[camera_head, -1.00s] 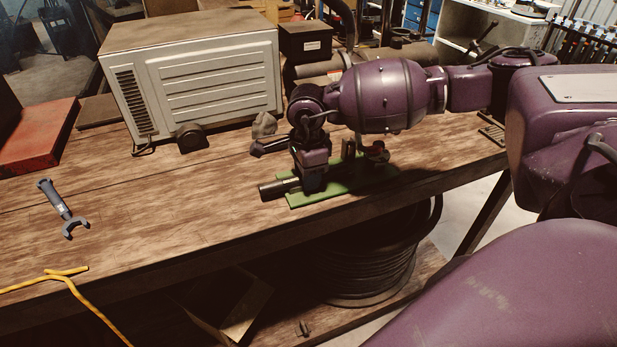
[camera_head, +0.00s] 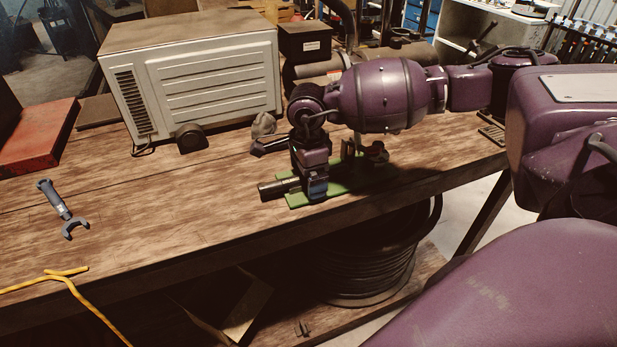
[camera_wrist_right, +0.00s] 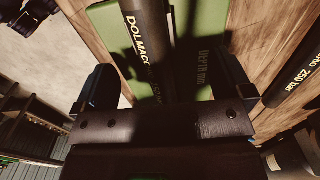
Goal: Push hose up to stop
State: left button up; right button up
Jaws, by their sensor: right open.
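A black hose (camera_head: 275,189) lies along a green plate (camera_head: 343,184) on the workbench, its left end jutting past the plate's edge. My right gripper (camera_head: 306,184) is low over the plate's left part. It is open, with one finger on each side of the hose in the wrist view (camera_wrist_right: 166,84); I cannot tell whether they touch it. The gripper hides part of the hose, and the stop is not clearly visible. My left gripper is not in view.
A second black hose marked "250 bar" (camera_wrist_right: 296,66) shows at the right of the wrist view. A white ribbed box (camera_head: 205,80) stands behind. A grey fork-ended tool (camera_head: 63,210) and yellow cord (camera_head: 70,278) lie left. The bench between is clear.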

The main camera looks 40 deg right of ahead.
jog(key=shift+r+p, duration=0.8)
jog(key=shift+r, duration=0.95)
jog(key=shift+r+p, duration=1.25)
jog(key=shift+r, duration=1.5)
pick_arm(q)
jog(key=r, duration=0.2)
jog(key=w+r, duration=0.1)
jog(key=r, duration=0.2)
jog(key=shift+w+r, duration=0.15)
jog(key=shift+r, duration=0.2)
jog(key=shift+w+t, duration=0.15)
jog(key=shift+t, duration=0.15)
